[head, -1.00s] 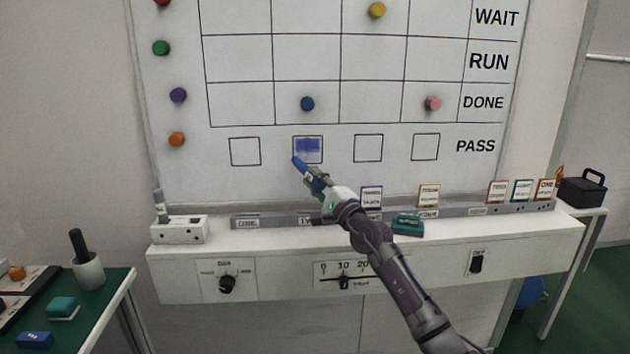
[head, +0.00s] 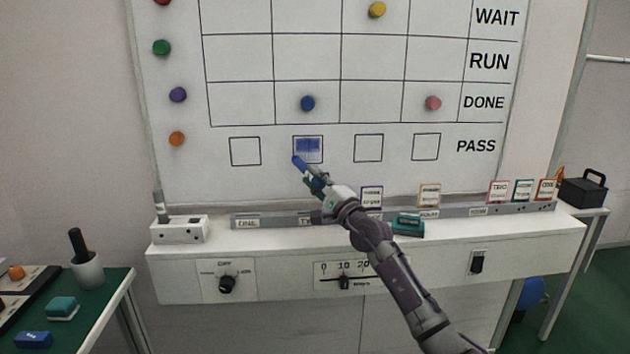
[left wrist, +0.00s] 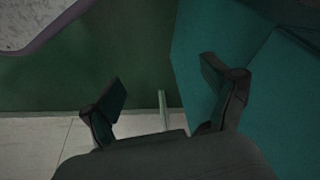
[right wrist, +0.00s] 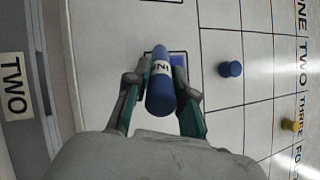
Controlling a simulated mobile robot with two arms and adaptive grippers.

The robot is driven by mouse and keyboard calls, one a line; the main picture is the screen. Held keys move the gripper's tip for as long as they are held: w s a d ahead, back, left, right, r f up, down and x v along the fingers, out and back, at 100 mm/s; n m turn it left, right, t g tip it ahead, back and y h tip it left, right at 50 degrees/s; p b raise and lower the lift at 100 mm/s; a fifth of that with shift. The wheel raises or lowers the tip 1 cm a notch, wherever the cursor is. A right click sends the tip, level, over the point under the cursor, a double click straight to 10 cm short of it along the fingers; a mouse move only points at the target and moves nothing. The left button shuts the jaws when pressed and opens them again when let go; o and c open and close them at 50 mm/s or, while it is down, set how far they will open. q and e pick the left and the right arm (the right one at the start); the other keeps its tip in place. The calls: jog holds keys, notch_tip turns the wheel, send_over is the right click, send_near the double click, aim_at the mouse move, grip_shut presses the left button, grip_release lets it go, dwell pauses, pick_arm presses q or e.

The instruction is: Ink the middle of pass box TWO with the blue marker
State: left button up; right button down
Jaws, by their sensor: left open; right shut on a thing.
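The whiteboard (head: 270,180) has a PASS row of several square boxes. The second box from the left (head: 308,150) has a patch of blue ink in its middle. My right gripper (head: 314,183) is shut on the blue marker (head: 300,163), whose blue end points up and left at the lower left of that box. In the right wrist view the marker (right wrist: 160,85) sits between both fingers and hides part of the inked box (right wrist: 178,60). Whether its tip touches the board I cannot tell. My left gripper (left wrist: 165,95) is open and empty, seen in the left wrist view.
A ledge (head: 350,216) under the board holds small cards and a teal eraser (head: 407,224). A white block (head: 180,229) stands at its left end. Round magnets, such as a blue one (head: 307,104), sit on the board. A green side table (head: 105,300) is at left.

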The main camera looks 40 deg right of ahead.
pick_arm(q)
jog(key=shift+w+b+v, duration=0.15)
jog(key=shift+b+v, duration=0.15)
jog(key=shift+v, duration=0.8)
jog(key=shift+w+b+v, duration=0.15)
jog(key=shift+b+v, duration=0.15)
jog(key=shift+v, duration=0.75)
pick_arm(e)
jog(key=shift+w+d, duration=0.3)
jog(key=shift+w, duration=0.2)
pick_arm(q)
jog(key=shift+r, duration=0.25)
